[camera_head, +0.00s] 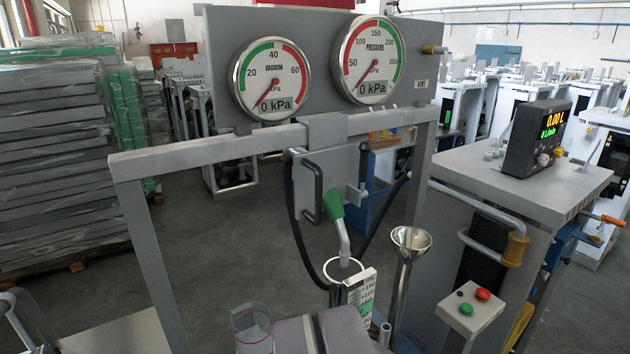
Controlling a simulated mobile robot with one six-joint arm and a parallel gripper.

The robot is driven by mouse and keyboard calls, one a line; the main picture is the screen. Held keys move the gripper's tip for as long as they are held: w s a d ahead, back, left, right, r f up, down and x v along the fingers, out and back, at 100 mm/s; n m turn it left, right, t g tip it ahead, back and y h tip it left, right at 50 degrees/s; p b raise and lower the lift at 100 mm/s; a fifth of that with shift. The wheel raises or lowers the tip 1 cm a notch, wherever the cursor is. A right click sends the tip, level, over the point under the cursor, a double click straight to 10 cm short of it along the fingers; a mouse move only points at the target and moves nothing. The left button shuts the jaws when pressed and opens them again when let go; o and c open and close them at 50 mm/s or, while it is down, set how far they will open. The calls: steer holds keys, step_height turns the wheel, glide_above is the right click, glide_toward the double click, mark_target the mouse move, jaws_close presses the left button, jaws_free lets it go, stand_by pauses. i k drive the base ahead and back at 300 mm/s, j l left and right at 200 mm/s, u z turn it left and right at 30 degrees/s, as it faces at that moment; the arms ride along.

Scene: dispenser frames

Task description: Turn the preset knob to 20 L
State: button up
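A black display unit (537,138) stands on top of the grey cabinet at the right. Its screen reads 0.00 L in yellow and 0 L/min in green. A small light knob (544,160) sits on its front below the screen, with another small control beside it. Their markings are too small to read, so I cannot tell the preset setting or which one is the preset knob. I do not see my gripper in this view.
Vacuum (271,79) and pressure (369,60) gauges read 0 kPa. A green-handled nozzle (334,205) hangs below them. A funnel (411,241) and a box with red and green buttons (470,307) stand in front of the cabinet. A clear beaker (252,328) is at the bottom.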

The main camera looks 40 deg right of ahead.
mark_target(542, 160)
steer(key=z, duration=2.5)
